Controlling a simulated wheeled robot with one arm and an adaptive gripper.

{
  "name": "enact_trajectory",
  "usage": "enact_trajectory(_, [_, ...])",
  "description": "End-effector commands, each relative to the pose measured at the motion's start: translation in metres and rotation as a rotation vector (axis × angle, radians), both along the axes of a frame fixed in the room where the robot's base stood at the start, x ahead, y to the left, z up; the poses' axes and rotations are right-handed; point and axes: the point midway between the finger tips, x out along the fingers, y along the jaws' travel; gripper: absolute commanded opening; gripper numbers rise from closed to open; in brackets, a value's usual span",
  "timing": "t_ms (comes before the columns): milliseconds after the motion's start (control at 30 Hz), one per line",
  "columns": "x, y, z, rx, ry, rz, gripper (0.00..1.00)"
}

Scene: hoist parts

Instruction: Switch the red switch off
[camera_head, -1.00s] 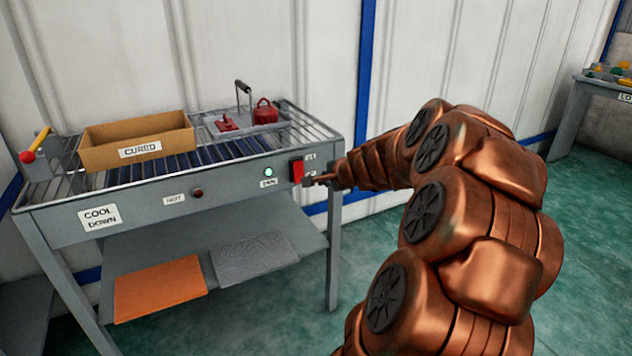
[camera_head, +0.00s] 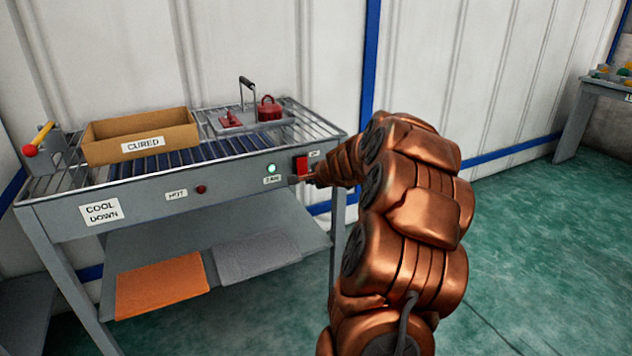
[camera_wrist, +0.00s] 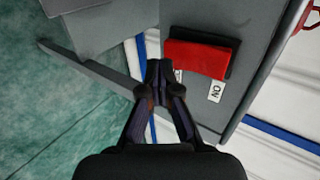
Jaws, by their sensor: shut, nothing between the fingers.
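The red switch (camera_head: 301,165) is a rocker on the front panel of the grey cool-down table (camera_head: 230,185), near its right end. In the wrist view the red switch (camera_wrist: 196,58) sits in a dark frame beside an ON label (camera_wrist: 215,92). A green lamp (camera_head: 271,168) glows to its left, above a small label that seems to read FAN. My gripper (camera_head: 303,179) is at the switch's lower edge in the head view. In the wrist view my gripper's fingertips (camera_wrist: 159,70) are together, empty and just left of the switch. I cannot tell whether they touch it.
A cardboard box marked CURED (camera_head: 142,146), a red-based tool with a black handle (camera_head: 240,113) and a red pot-like part (camera_head: 269,109) stand on the table's rack. A red-knobbed lever (camera_head: 38,141) is at the left end. Green floor (camera_head: 545,235) is open at right.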

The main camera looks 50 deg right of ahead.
Motion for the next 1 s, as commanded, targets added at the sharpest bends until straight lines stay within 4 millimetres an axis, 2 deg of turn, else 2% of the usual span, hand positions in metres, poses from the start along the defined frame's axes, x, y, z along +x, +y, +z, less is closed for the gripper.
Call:
enact_trajectory(200, [0.008,-0.002,-0.003,0.002,0.000,0.001,0.00])
enact_trajectory(633, [0.008,-0.002,-0.005,0.000,-0.006,0.001,0.00])
enact_trajectory(1000, [0.011,-0.002,-0.012,-0.027,-0.081,0.004,0.00])
